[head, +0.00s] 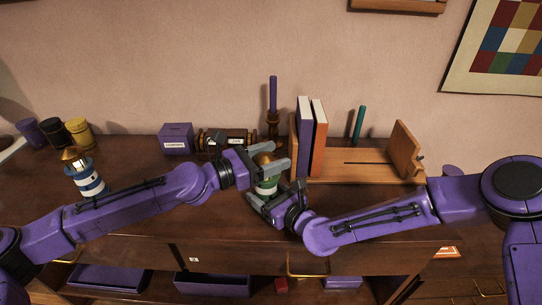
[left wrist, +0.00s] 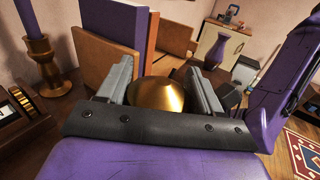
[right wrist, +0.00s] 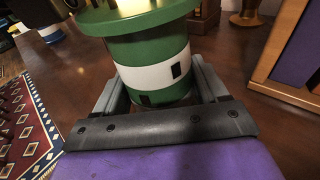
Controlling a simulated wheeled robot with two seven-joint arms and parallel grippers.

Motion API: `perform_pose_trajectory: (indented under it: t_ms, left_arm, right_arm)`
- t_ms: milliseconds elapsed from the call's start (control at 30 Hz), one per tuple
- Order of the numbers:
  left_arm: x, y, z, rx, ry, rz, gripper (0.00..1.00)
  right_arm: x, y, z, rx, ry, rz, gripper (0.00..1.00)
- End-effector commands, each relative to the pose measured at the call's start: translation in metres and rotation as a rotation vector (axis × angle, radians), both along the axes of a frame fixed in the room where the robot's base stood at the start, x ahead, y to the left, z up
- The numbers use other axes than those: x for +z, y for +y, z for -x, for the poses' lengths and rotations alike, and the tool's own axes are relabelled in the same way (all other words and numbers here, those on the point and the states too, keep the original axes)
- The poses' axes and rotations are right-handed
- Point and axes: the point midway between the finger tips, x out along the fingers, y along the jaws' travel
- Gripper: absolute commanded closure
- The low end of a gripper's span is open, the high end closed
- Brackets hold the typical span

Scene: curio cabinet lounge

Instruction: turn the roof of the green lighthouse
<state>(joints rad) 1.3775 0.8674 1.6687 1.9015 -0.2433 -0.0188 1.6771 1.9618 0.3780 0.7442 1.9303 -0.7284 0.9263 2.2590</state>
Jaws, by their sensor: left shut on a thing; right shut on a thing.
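The green lighthouse (right wrist: 150,60) stands on the wooden cabinet top, with a green body, a white band and small dark windows. My right gripper (right wrist: 160,90) is shut on its lower body, one finger on each side. The golden roof (left wrist: 157,93) shows in the left wrist view between the fingers of my left gripper (left wrist: 155,88), which is shut on it. In the head view the roof (head: 264,160) and part of the green body (head: 266,187) show between my left gripper (head: 268,163) above and my right gripper (head: 270,202) below.
A blue-and-white lighthouse (head: 88,178) stands at left near several tins (head: 55,132). A purple box (head: 176,138), a candlestick (head: 273,120), books (head: 311,138) and a wooden book rack (head: 365,165) stand behind. Drawers below are partly open.

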Motion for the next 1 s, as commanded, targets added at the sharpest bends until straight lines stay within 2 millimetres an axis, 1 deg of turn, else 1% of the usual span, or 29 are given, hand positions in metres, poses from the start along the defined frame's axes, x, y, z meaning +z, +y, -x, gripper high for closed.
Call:
perform_pose_trajectory:
  t_ms: [400,433,467,500,800,867,967,1000]
  left_arm:
    - [-0.001,-0.002,0.002,-0.014,-0.001,-0.001,0.65]
    - [-0.001,-0.002,0.002,-0.014,-0.001,-0.001,0.28]
    - [-0.001,-0.002,0.002,-0.014,-0.001,-0.001,0.18]
    - [-0.001,-0.002,0.002,-0.014,-0.001,-0.001,0.13]
    - [-0.001,0.001,0.002,-0.01,0.0,0.0,0.13]
    - [-0.001,0.008,0.005,-0.008,0.0,0.0,0.13]
    - [0.0,0.026,0.014,-0.005,0.0,0.0,0.13]
    - [-0.001,0.035,0.019,-0.005,0.001,-0.001,0.13]
  right_arm:
    - [-0.002,0.001,0.001,0.003,0.004,0.002,0.82]
    - [-0.002,0.001,0.001,0.003,0.004,0.002,0.82]
    - [-0.002,0.001,0.001,0.003,0.004,0.002,0.82]
    - [-0.002,0.001,0.001,0.003,0.004,0.002,0.82]
    - [-0.002,0.0,0.001,0.002,0.005,0.001,0.82]
    - [-0.002,0.0,0.001,0.002,0.005,0.001,0.82]
    - [-0.002,0.0,0.001,0.002,0.005,0.001,0.82]
    - [-0.002,0.0,0.001,0.002,0.005,0.001,0.82]
